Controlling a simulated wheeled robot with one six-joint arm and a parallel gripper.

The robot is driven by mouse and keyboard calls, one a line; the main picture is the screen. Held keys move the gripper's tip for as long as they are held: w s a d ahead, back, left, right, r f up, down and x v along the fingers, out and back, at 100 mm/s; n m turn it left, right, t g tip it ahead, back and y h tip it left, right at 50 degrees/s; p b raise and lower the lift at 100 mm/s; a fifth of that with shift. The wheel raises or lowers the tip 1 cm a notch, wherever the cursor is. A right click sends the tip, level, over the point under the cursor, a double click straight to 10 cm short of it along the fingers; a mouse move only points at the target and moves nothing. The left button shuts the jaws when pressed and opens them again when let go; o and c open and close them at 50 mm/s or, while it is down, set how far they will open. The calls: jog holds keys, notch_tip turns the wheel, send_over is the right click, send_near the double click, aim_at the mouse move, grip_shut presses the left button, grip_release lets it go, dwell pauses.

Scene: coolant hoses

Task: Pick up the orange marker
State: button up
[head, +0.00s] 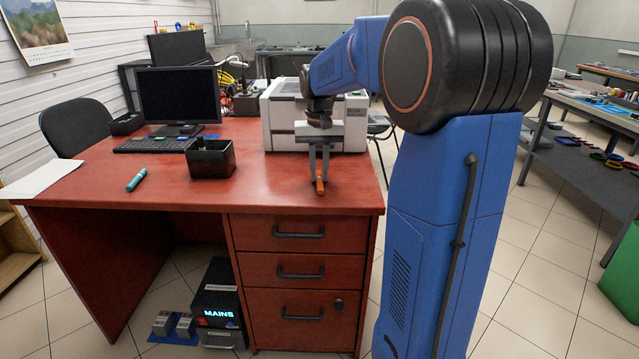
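The orange marker (320,186) is near the front right of the red desk top, with its long side pointing roughly toward me. My gripper (319,178) points straight down over it. Its two fingers are a little apart, and their tips come down at the far part of the marker, one to each side. I cannot tell whether the fingers touch the marker or whether it rests on the desk.
A teal marker (137,180) lies on the left of the red desk (250,196). A black pen box (211,160) stands mid-desk. A white printer (345,128) is behind my gripper. Keyboard (155,145) and monitor (178,97) are at the back left. The desk's front middle is clear.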

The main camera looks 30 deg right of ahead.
aim_at(319, 176)
grip_shut()
dwell(0.3)
notch_tip(319, 176, up, 10)
dwell(0.5)
grip_release()
grip_shut()
